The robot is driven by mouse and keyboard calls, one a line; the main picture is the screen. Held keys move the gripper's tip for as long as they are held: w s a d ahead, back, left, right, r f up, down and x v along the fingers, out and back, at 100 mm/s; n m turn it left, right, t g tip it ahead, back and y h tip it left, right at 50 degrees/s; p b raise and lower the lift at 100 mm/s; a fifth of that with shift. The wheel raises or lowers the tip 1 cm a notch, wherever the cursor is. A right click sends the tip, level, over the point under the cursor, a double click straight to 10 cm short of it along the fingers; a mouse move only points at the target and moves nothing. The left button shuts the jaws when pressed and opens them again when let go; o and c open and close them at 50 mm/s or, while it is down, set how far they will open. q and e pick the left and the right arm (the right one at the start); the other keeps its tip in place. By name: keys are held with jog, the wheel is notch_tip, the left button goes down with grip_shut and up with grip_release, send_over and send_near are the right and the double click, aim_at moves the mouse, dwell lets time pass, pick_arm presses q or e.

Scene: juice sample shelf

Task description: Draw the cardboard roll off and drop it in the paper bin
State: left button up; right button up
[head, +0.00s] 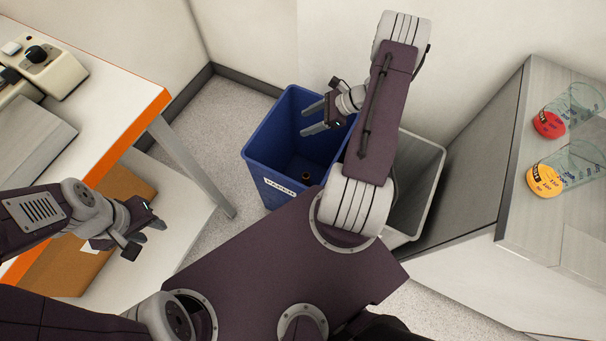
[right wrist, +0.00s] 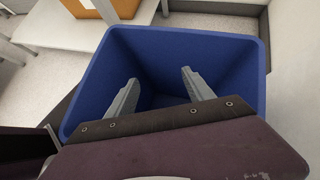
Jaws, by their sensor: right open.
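A small brown cardboard roll (head: 306,176) lies at the bottom of the blue paper bin (head: 262,160), which carries a white label reading PAPER. My right gripper (head: 309,118) is over the bin's opening, open and empty. In the right wrist view its two fingers (right wrist: 158,92) are apart above the blue bin (right wrist: 190,42). The roll is not visible in that view. My left gripper (head: 146,234) is at the left near the lower shelf of the bench, with its fingers apart and nothing between them.
A grey bin (head: 431,160) stands right of the blue bin, partly hidden by my arm. A bench (head: 125,95) with orange edge holds lab devices at left; a cardboard box (head: 70,262) is beneath. Capped beakers (head: 548,124) lie on the grey cabinet (head: 515,225) at right.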

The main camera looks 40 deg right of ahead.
jog(key=p+v, duration=0.1)
jog(key=v, duration=0.7)
jog(key=shift+s+r+p, duration=0.15)
jog(key=shift+r+p, duration=0.1)
jog(key=shift+p, duration=0.1)
jog(key=w+a+r+n+g, duration=0.25)
jog(key=a+r+n, duration=0.2)
jog(key=a, duration=0.35)
jog(key=w+a+r+n+g, duration=0.25)
jog(key=a+r+n, duration=0.2)
jog(key=a, duration=0.45)
jog(key=s+a+r+n+g+h, duration=0.1)
jog(key=s+a+r+n+h, duration=0.2)
jog(key=s+a+n, duration=0.3)
jog(key=s+d+f+n+t+h, duration=0.1)
jog(key=s+d+f+n+h, duration=0.1)
jog(key=s+n+h, duration=0.6)
notch_tip(320, 180, up, 16)
jog(key=w+n+y+p, duration=0.2)
jog(key=y+p, duration=0.1)
jog(key=p, duration=1.3)
